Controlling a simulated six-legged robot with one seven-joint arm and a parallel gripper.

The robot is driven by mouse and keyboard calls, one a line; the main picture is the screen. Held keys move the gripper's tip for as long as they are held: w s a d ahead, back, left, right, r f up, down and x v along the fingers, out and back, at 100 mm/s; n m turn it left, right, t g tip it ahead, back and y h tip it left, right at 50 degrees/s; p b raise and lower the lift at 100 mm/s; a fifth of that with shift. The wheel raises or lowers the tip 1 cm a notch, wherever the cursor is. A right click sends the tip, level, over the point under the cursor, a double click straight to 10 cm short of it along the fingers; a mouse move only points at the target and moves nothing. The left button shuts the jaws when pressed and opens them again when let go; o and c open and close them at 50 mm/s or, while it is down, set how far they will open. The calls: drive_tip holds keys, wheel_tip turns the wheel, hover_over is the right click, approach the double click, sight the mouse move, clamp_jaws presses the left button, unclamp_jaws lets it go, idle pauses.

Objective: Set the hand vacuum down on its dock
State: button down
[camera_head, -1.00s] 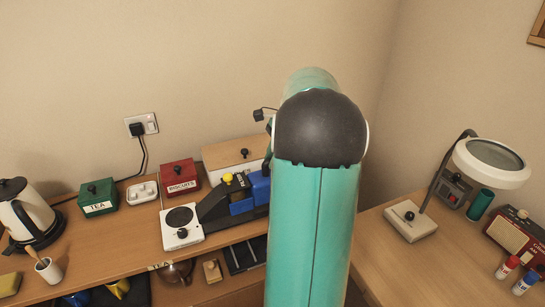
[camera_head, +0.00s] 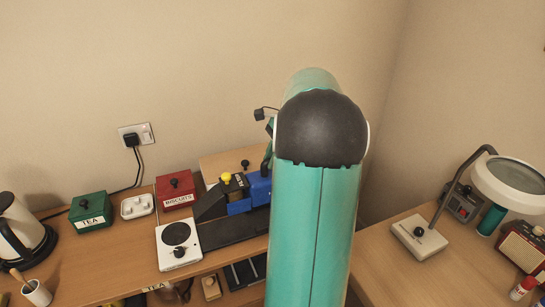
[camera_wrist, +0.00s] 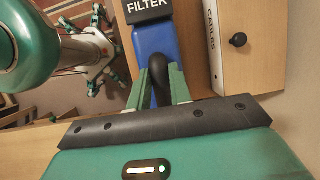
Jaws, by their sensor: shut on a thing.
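The hand vacuum (camera_head: 240,190) is blue and black with a yellow knob on top. Its dark nose points left in the head view. My gripper (camera_wrist: 161,80) is shut on its black handle, and the blue body with a FILTER label (camera_wrist: 150,9) extends ahead in the wrist view. A long dark base (camera_head: 232,229), which looks like the dock, lies on the desk just right of the hotplate. The vacuum appears above and behind it in the head view; the exact gap cannot be told. My arm hides the right end of both.
A lidded box (camera_head: 222,163) labelled CABLES stands close beside the vacuum, also in the wrist view (camera_wrist: 215,50). A white hotplate (camera_head: 179,243) is left of the base. Red biscuit tin (camera_head: 176,190), green tea tin (camera_head: 90,211) and kettle (camera_head: 20,235) stand farther left. A magnifier lamp (camera_head: 420,236) stands right.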

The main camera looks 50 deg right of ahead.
drive_tip(key=shift+s+d, duration=0.1)
drive_tip(key=shift+s, duration=0.1)
drive_tip(key=shift+w+d+f, duration=0.1)
drive_tip(key=shift+d+f, duration=0.15)
drive_tip(key=shift+w+a+f, duration=0.1)
drive_tip(key=shift+a+f, duration=0.05)
drive_tip(key=shift+f, duration=0.1)
drive_tip(key=shift+s+a+f, duration=0.15)
drive_tip(key=shift+s+f, duration=0.05)
drive_tip(key=shift+d+f, duration=0.2)
drive_tip(key=shift+f, duration=0.2)
drive_tip(key=shift+w+a+f, duration=0.1)
drive_tip(key=shift+a+f, duration=0.05)
drive_tip(key=shift+f, duration=1.75)
